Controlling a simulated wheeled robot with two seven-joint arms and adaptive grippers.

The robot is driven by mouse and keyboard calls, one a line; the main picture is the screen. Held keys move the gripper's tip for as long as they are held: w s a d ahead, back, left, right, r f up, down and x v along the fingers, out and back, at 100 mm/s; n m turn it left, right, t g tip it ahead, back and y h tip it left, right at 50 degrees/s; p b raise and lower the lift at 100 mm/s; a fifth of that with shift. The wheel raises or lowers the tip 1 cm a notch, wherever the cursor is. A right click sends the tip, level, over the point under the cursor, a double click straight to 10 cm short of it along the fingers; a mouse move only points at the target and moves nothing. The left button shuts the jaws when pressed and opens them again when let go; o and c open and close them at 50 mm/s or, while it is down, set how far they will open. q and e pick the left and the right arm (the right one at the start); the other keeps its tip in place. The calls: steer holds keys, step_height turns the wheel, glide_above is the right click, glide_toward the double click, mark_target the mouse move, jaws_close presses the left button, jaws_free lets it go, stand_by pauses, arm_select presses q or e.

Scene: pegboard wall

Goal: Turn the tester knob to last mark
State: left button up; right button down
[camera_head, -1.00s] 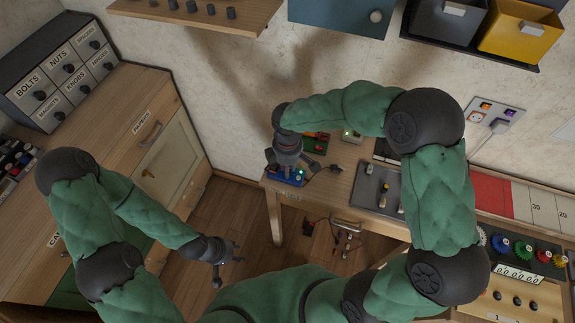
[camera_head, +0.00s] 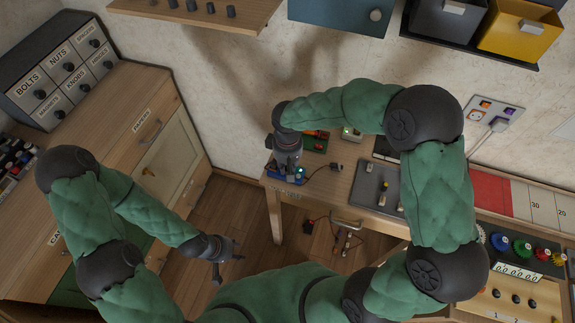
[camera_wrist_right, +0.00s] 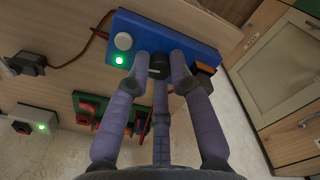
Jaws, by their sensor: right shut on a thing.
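The tester is a blue box (camera_head: 272,176) on the bench's left end in the head view. In the right wrist view the blue box (camera_wrist_right: 203,38) shows a white round button (camera_wrist_right: 123,41), a lit green light (camera_wrist_right: 118,60) and an orange part (camera_wrist_right: 205,75). My right gripper (camera_wrist_right: 160,66) is shut on the black knob (camera_wrist_right: 158,58) on the box's face. The fingers hide part of the knob, and its marks cannot be read. My left gripper (camera_head: 229,262) hangs over the floor, away from the bench, with its fingers apart and empty.
In the right wrist view a red-and-green part (camera_wrist_right: 100,112), a black plug (camera_wrist_right: 25,63) with a cable and a white box with a green light (camera_wrist_right: 35,123) are near the tester. A grey plate (camera_head: 374,188) lies right of it. A wooden cabinet (camera_head: 165,165) stands left.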

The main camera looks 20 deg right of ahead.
steer(key=shift+m, duration=0.6)
steer(key=c, duration=1.4)
jaws_free()
steer(key=shift+o, duration=0.2)
step_height(320, 180, up, 12)
